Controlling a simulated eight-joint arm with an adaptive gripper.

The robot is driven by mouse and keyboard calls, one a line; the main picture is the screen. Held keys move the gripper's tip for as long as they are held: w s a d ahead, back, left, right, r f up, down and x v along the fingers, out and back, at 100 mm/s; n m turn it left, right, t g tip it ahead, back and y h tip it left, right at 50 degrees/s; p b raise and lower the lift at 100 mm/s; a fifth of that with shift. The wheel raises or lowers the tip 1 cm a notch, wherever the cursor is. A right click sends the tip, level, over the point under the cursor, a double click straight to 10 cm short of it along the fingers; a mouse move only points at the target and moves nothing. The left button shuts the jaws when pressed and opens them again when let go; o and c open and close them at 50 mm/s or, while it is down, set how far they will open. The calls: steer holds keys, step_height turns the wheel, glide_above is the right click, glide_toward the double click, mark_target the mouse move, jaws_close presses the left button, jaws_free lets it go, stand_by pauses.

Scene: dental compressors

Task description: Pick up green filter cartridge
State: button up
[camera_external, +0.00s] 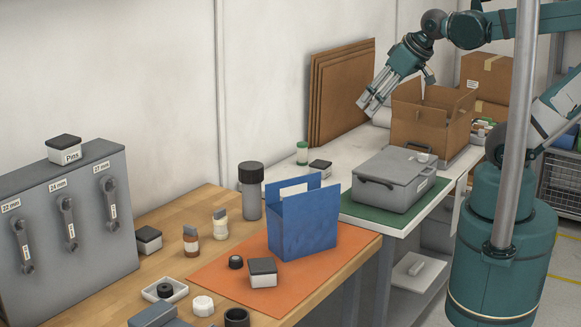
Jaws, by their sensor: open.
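The green filter cartridge is most likely the small white cylinder with green ends (302,152), standing upright on the white table near the wall. It is small in the picture, so fine detail is hard to tell. My gripper (371,105) is open and empty. It hangs in the air to the right of the cartridge and higher in the picture, its fingers pointing down and left, apart from everything on the table.
A small black-lidded box (320,167) sits close beside the cartridge. A grey case (392,180) lies on a green mat, with an open cardboard box (428,118) behind it. A blue holder (304,225) and a dark-capped bottle (250,190) stand on the wooden bench.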

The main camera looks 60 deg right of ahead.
steer(key=w+d+m+h+b, duration=0.1)
steer(key=w+d+m+b, duration=0.35)
steer(key=w, duration=0.85)
steer(key=m+g+h+b, duration=0.3)
steer(key=m, duration=0.1)
glide_above(302, 145)
steer(key=s+a, duration=0.9)
steer(key=a, duration=0.1)
step_height(302, 145, down, 16)
steer(key=w+d+f, duration=0.2)
steer(key=f, duration=0.2)
steer(key=w+d+f+m+h+b, duration=0.1)
steer(key=w+d+f, duration=0.2)
steer(key=f, duration=0.1)
steer(key=w+d+f+m, duration=0.1)
steer(key=w+d+f, duration=0.1)
steer(key=f, duration=0.2)
steer(key=shift+w+d+f+m+b, duration=0.25)
steer(key=shift+d+f+b, duration=0.05)
steer(key=shift+d+b, duration=0.1)
steer(key=shift+w+d+f+g, duration=0.2)
steer(key=shift+d+f+g, duration=0.1)
steer(key=shift+f, duration=0.15)
steer(key=shift+x, duration=1.3)
